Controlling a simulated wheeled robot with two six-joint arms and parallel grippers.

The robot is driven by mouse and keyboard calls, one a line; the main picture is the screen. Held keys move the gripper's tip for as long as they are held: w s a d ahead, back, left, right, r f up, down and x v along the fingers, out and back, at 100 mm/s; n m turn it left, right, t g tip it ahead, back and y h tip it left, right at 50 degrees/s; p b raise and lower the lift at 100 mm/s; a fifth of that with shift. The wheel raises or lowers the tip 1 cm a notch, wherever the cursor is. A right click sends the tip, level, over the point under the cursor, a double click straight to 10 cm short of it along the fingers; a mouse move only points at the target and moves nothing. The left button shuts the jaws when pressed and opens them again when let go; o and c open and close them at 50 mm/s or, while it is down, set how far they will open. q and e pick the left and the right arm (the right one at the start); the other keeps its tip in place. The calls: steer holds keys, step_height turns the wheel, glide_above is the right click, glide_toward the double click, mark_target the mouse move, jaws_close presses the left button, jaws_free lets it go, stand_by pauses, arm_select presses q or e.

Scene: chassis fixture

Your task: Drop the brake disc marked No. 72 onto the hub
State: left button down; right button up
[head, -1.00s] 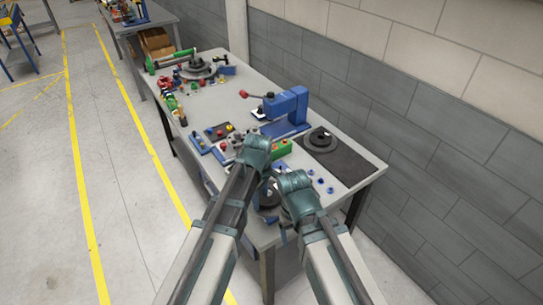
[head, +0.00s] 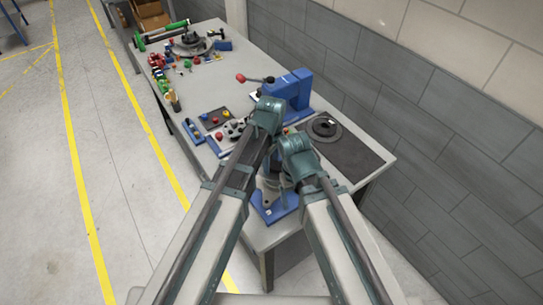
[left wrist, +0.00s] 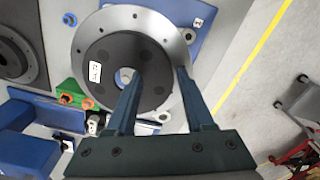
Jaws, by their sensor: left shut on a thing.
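My left gripper (left wrist: 155,75) is shut on a grey brake disc (left wrist: 98,45) with a dark centre. One finger is at the centre hole, the other toward the outer rim. A small white label (left wrist: 95,71) is on the disc; its number is too small to read. A blue base plate (left wrist: 197,32) lies under the disc in the left wrist view and shows in the head view (head: 270,212). Any hub on it is hidden by the disc and my arms. In the head view my arms cover the jaws. My right gripper's fingers do not show.
Another dark disc (head: 324,128) lies on a dark mat (head: 345,150) at the right of the bench. A blue press (head: 290,92) stands at the wall side. A green block (left wrist: 84,97) is close to the held disc. Small parts crowd the bench's left edge.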

arm_select(q)
steer(key=shift+f, duration=0.1)
steer(key=shift+f+b, duration=0.45)
steer(key=shift+b, duration=0.1)
steer(key=shift+f+b, duration=1.75)
steer(key=shift+b, duration=0.05)
steer(key=c, duration=0.7)
jaws_free()
steer(key=shift+r, duration=0.15)
